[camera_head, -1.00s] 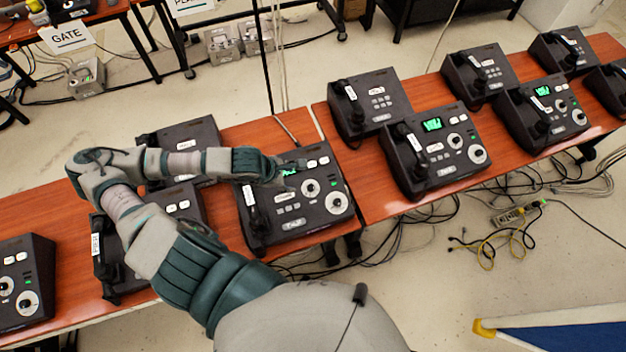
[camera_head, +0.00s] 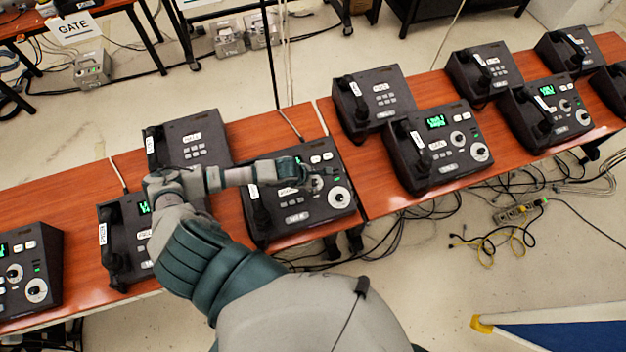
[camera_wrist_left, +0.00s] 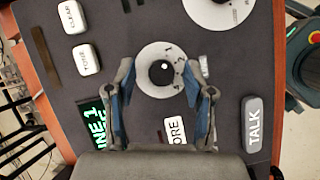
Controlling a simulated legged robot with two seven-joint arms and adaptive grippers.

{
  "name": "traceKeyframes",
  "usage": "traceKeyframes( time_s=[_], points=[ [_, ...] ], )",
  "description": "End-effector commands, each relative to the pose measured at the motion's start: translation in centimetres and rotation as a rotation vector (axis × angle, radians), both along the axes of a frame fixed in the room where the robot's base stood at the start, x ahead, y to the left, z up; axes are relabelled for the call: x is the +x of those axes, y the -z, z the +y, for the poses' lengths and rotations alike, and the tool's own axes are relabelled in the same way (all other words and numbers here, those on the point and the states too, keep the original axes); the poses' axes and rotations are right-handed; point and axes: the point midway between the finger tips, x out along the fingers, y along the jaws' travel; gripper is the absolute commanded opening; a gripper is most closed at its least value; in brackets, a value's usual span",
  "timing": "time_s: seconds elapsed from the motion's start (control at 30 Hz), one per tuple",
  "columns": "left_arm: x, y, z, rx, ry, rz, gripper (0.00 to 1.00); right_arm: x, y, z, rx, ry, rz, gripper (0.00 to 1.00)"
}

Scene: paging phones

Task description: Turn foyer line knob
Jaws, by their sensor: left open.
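A dark desk phone (camera_head: 320,212) stands on the wooden table in the middle of the head view, partly covered by my left gripper. Its foyer label is not readable here. In the left wrist view, a small white numbered knob (camera_wrist_left: 163,68) with a dark centre sits on its face. A green display reading LINE 1 (camera_wrist_left: 97,127) lies to its left. My left gripper (camera_head: 314,178) is open over the phone; in the left wrist view the fingers (camera_wrist_left: 160,72) lie on either side of the knob. Contact cannot be told. My right gripper is out of view.
A larger white knob (camera_wrist_left: 218,12) lies beside the small one. White buttons (camera_wrist_left: 72,16) and a grey TALK button (camera_wrist_left: 251,123) are close by. Similar phones (camera_head: 440,150) stand on both sides along the tables. Cables (camera_head: 520,200) lie on the floor.

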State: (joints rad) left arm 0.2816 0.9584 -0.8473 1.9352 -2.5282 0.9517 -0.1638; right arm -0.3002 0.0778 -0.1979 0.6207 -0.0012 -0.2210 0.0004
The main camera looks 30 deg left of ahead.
Motion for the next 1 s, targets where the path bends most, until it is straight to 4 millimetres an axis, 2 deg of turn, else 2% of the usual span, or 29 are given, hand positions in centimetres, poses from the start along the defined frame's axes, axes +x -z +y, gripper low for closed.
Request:
traceKeyframes(
  time_s=[0.27,0.4,0.47,0.5,0.77,1.0],
  points=[
    [0.1,0.1,-0.2,0.002,0.0,0.0,0.53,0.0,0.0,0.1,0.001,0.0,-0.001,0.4],
    [0.1,0.1,-0.1,0.002,0.0,0.0,0.18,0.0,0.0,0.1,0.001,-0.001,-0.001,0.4],
    [0.1,0.1,-0.1,0.001,-0.001,0.0,0.03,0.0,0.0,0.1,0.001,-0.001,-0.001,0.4],
    [0.1,0.1,-0.1,0.0,0.0,0.0,0.0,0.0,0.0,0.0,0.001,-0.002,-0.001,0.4],
    [0.1,0.2,0.0,0.002,0.013,0.002,0.0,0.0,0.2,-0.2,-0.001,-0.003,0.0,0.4],
    [0.2,0.4,0.1,0.02,0.107,0.021,0.0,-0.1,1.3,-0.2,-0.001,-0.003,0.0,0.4]
  ],
)
